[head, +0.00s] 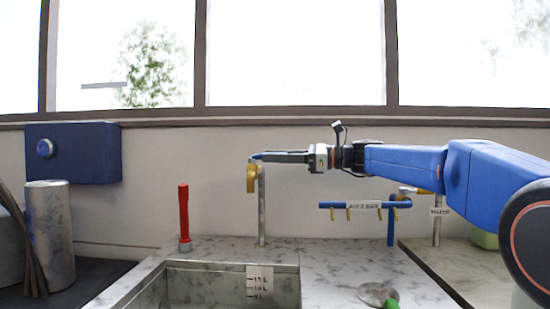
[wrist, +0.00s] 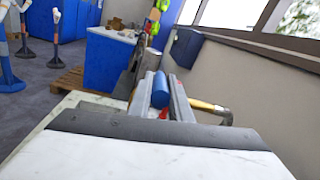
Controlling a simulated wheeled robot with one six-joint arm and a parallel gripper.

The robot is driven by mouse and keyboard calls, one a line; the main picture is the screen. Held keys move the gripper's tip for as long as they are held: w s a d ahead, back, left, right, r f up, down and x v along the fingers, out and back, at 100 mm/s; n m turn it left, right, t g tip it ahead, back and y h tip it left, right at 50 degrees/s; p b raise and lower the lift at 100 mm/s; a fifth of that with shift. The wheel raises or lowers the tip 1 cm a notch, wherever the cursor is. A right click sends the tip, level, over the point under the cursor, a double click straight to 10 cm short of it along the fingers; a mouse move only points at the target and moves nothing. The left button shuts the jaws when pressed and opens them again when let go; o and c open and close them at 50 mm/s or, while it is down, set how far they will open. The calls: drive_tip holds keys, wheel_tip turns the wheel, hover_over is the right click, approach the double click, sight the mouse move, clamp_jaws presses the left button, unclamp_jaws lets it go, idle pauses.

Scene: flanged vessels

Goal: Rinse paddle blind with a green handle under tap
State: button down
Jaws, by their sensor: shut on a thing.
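The paddle blind (head: 376,293) lies on the marbled counter right of the basin, a grey round plate with a green handle (head: 391,304) cut off by the lower picture edge. The tap (head: 262,205) is a grey upright pipe with a brass spout (head: 251,179) pointing down behind the basin. My gripper (head: 257,157) is at the tap's top, shut on its blue handle. In the wrist view the blue handle (wrist: 160,90) sits between the fingers, with the brass spout (wrist: 205,105) to the right. No water stream is visible.
A marbled basin (head: 282,269) with a level scale is in front of the tap. A red upright tool (head: 184,212) stands to its left. A blue air manifold (head: 363,204) and another pipe labelled water (head: 437,222) stand right. A grey cylinder (head: 50,230) is far left.

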drive_tip(key=shift+s+a+m+t+h, duration=0.1)
drive_tip(key=shift+s+m+t+h, duration=0.1)
drive_tip(key=shift+m+t, duration=0.25)
drive_tip(key=shift+s+m+t+h, duration=0.1)
drive_tip(key=shift+s+m+t, duration=0.15)
drive_tip(key=shift+t, duration=0.35)
drive_tip(key=shift+s+a+m+t+h, duration=0.1)
drive_tip(key=shift+s+m+t, duration=0.15)
drive_tip(key=shift+t, duration=0.3)
drive_tip(key=c, duration=1.6)
unclamp_jaws()
drive_tip(key=shift+c, duration=0.2)
drive_tip(key=shift+d, duration=0.1)
drive_tip(key=v, duration=1.7)
drive_tip(key=shift+d, duration=0.15)
